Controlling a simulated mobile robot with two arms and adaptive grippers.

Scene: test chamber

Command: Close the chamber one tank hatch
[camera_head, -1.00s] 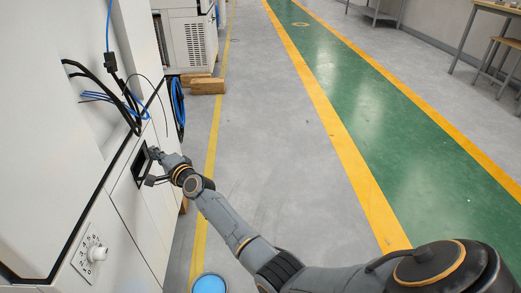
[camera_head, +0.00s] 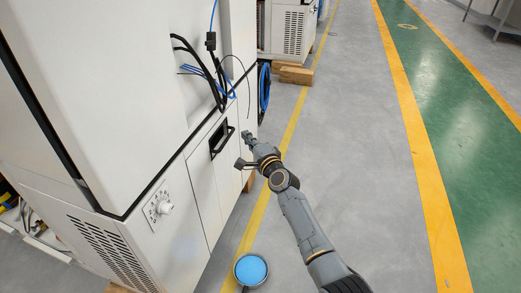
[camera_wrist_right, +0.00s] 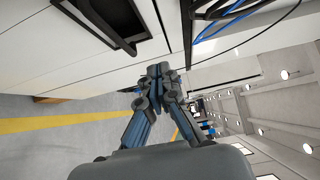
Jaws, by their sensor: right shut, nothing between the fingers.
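The white hatch panel (camera_head: 203,180) with a black recessed handle (camera_head: 221,139) is on the side of the large white cabinet. The panel looks flush with the cabinet face, though I cannot tell if it is latched. In the wrist view the black handle (camera_wrist_right: 112,18) is at the upper left. My right gripper (camera_head: 247,135) is just right of the handle, apart from it. Its fingers show in the wrist view (camera_wrist_right: 158,70), together and empty near the white cabinet face. My left gripper is not in view.
A dial (camera_head: 164,208) is on the cabinet left of the hatch. Black and blue cables (camera_head: 218,85) hang above it. A round container with blue contents (camera_head: 251,269) stands on the floor below. Wooden blocks (camera_head: 296,75) lie farther back. The floor to the right is clear.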

